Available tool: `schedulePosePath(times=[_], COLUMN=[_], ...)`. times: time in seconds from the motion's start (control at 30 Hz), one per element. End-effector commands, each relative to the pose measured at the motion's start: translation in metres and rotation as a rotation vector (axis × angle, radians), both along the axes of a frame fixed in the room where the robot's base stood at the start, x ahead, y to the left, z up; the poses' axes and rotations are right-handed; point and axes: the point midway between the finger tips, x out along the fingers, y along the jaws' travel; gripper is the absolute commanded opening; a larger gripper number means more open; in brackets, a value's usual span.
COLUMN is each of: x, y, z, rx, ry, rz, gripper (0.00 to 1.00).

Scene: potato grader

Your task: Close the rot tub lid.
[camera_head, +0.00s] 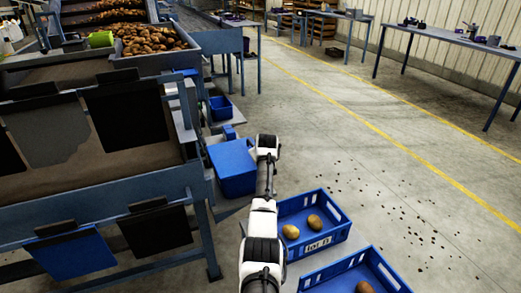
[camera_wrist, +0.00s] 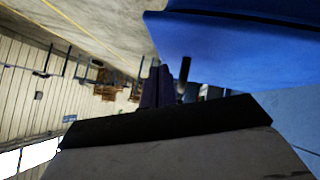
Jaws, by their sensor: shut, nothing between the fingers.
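My gripper (camera_wrist: 165,82) shows there as dark fingers, shut and empty, close to the panel's lower left edge. I cannot tell whether they touch. In the head view my wrist hides the gripper.
A blue crate (camera_head: 335,236) with two potatoes stands right of my arm, with another blue crate (camera_head: 395,270) in front of it. The grader frame (camera_head: 100,205) blocks the left. Tables (camera_head: 450,37) stand at the back right. The floor between is open, with scattered crumbs.

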Motion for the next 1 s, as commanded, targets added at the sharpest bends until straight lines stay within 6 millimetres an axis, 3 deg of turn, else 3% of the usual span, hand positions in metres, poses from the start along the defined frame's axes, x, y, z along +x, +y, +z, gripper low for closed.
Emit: schedulePosePath(times=[0.2,0.77,1.0], x=[0.001,0.0,0.0], y=[-0.002,-0.004,-0.001], z=[-0.016,-0.023,-0.005], rx=[-0.003,-0.005,-0.004], ry=[0.002,0.008,0.005], rz=[0.001,0.0,0.001], gripper=[0.0,0.0,0.0])
